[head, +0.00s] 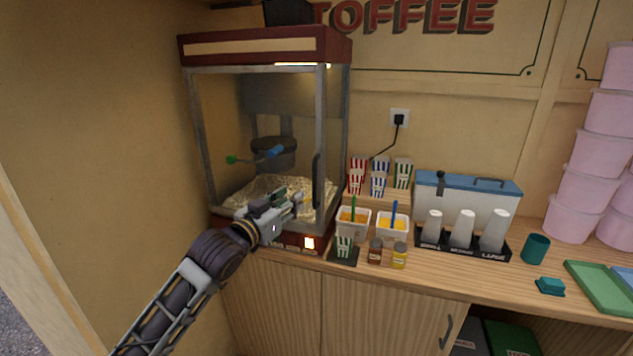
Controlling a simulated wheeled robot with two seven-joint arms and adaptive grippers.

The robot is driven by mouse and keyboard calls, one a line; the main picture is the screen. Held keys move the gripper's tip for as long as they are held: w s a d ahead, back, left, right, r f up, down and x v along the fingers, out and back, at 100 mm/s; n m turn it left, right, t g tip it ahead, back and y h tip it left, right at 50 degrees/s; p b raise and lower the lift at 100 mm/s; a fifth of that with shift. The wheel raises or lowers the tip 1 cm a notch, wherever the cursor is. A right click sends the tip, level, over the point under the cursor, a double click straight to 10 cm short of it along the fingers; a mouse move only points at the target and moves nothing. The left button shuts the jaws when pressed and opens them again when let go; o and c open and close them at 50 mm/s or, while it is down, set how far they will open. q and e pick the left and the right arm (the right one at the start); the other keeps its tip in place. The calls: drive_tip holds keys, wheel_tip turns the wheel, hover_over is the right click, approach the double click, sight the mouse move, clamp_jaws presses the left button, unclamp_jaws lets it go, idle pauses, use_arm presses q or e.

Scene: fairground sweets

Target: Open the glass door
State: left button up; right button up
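The popcorn machine (250,48) stands on the left end of the counter, with a dark red top and base. Its front glass door (225,115) looks shut in its grey metal frame. A dark upright handle (318,181) is on the door's right side. My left gripper (291,202) is in front of the lower part of the glass, left of and below the handle and apart from it. Its fingers look spread, with nothing between them. My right gripper is not in view.
Popcorn (265,187) and a dark kettle (273,153) show behind the glass. Right of the machine stand two sauce tubs (353,228), (392,231), jars (375,252), striped boxes (403,173) and a cup holder (462,245). Pink tubs (602,115) are stacked at the far right.

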sight(314, 182)
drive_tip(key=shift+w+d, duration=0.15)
use_arm(q)
drive_tip(key=shift+w+d, duration=0.1)
drive_tip(key=shift+w, duration=0.05)
drive_tip(key=shift+p+x, duration=1.3)
drive_tip(key=shift+x, duration=5.4)
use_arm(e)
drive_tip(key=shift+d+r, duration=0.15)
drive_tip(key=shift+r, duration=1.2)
use_arm(q)
drive_tip(key=shift+f, duration=0.1)
drive_tip(key=shift+c, duration=0.4)
clamp_jaws()
